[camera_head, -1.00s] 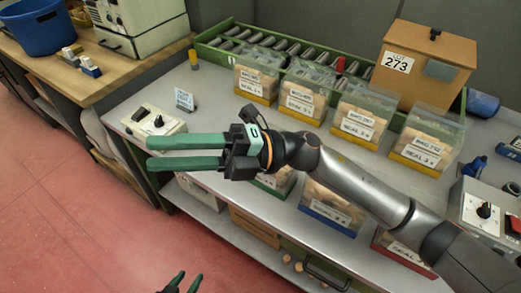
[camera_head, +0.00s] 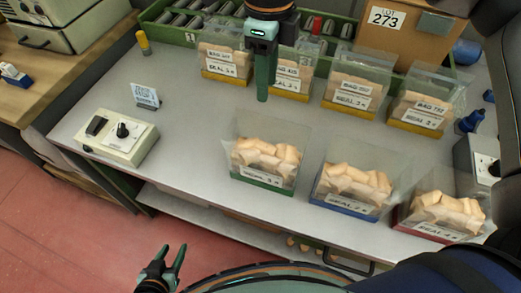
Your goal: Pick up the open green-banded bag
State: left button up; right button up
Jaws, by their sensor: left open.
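The open green-banded bag (camera_head: 264,184) stands upright near the front of the grey table, left of two other open bags. It is clear, filled with cork stoppers, with a white label above the green band. My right gripper (camera_head: 262,97) is above and behind it, fingers pointing down and apart from the bag. Its fingers overlap edge-on, so their gap is hidden. My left gripper (camera_head: 176,262) is low at the front left, off the table edge, open and empty, away from the bag.
A blue-banded bag (camera_head: 346,207) and a red-banded bag (camera_head: 428,231) stand to the right. Several yellow-banded bags (camera_head: 352,98) line the back before a green tray (camera_head: 160,33). A sealer-like box (camera_head: 118,142) is at left. The table between box and green-banded bag is clear.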

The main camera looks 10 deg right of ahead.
aim_at(272, 124)
notch_tip(272, 124, down, 7)
jog(key=shift+s+d, duration=0.1)
jog(key=shift+d, duration=0.05)
jog(key=f, duration=0.2)
jog(key=d+f+p, duration=0.1)
jog(key=f, duration=0.1)
jog(key=shift+d, duration=0.1)
jog(key=shift+f, duration=0.6)
grip_shut()
dwell(0.9)
